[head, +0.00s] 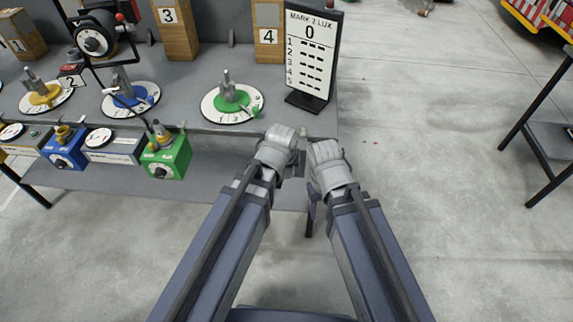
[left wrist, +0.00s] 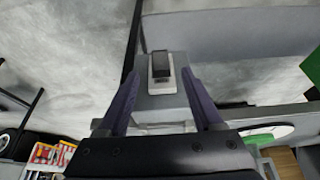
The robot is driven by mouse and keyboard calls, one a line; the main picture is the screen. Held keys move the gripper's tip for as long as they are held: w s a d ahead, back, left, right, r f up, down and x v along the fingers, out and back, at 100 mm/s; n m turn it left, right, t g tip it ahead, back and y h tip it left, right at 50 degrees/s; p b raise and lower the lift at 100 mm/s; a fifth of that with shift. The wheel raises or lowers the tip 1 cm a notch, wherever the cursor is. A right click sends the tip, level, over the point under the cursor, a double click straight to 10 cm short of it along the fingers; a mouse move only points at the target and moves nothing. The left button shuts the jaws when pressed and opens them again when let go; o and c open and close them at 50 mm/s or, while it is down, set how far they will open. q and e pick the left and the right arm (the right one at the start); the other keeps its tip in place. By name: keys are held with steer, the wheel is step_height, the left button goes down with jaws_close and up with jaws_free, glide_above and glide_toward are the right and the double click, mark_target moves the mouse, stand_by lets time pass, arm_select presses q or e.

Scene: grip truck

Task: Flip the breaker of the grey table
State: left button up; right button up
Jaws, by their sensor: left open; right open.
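The breaker (left wrist: 161,66) shows in the left wrist view as a small pale plate with a black switch on a grey part of the table. My left gripper (left wrist: 160,80) is open, with one purple finger on each side of the breaker. I cannot tell whether the fingers touch it. In the head view my left gripper (head: 280,148) is at the right front corner of the grey table (head: 190,75), and the breaker is not clearly visible there. My right gripper (head: 327,167) is just to its right, its fingers mostly hidden under the hand.
A sign board (head: 312,50) stands on the table's right end. A green dial (head: 232,103) lies near the front edge, with a green box (head: 166,158) on the shelf below. Open floor (head: 430,130) lies to the right, before another dark table (head: 553,140).

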mark_target(287, 175)
arm_select(q)
steer(key=b+x, duration=0.7)
steer(key=x, duration=0.1)
steer(key=shift+r, duration=0.1)
stand_by(0.4)
jaws_close()
stand_by(0.3)
